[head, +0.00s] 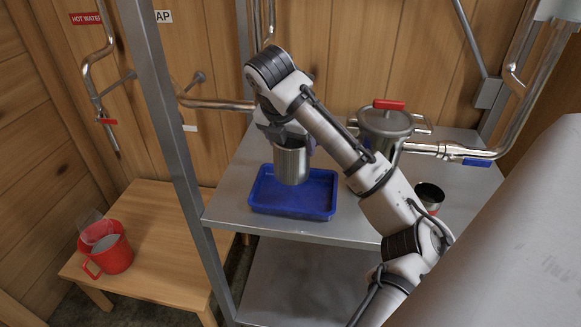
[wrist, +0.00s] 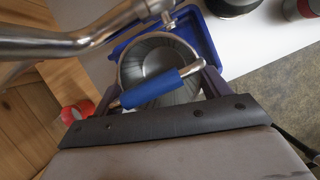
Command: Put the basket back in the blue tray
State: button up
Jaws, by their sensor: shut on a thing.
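The basket (head: 291,166) is a grey metal cylinder, roughly upright in the head view. My gripper (head: 284,132) is shut on it near its top. The blue tray (head: 264,207) is a shallow rectangle on the metal shelf. The basket overlaps the tray's left-middle part in the picture; I cannot tell whether its base touches the tray floor. In the wrist view the round open basket (wrist: 153,52) sits between my fingers, with the blue tray (wrist: 204,35) behind it. A blue bar with metal ends (wrist: 152,88) crosses in front of the basket mouth.
A lidded metal pot (head: 386,124) with a red handle stands right of the tray. A small dark-mouthed can (head: 429,195) is near the shelf's right. A red jug (head: 108,250) sits on the wooden table. A metal post (head: 172,130) rises at left. A pipe (wrist: 85,38) passes close to my wrist.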

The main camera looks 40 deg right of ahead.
aim_at(291, 169)
jog(key=shift+f+p, duration=0.5)
jog(key=shift+f, duration=3.25)
jog(key=shift+f, duration=0.1)
jog(key=shift+f, duration=0.15)
jog(key=o, duration=1.1)
jog(key=shift+c, duration=0.2)
jog(key=b+v, duration=0.1)
jog(key=v, duration=1.1)
jog(key=shift+r+b, duration=0.25)
jog(key=shift+b, duration=0.05)
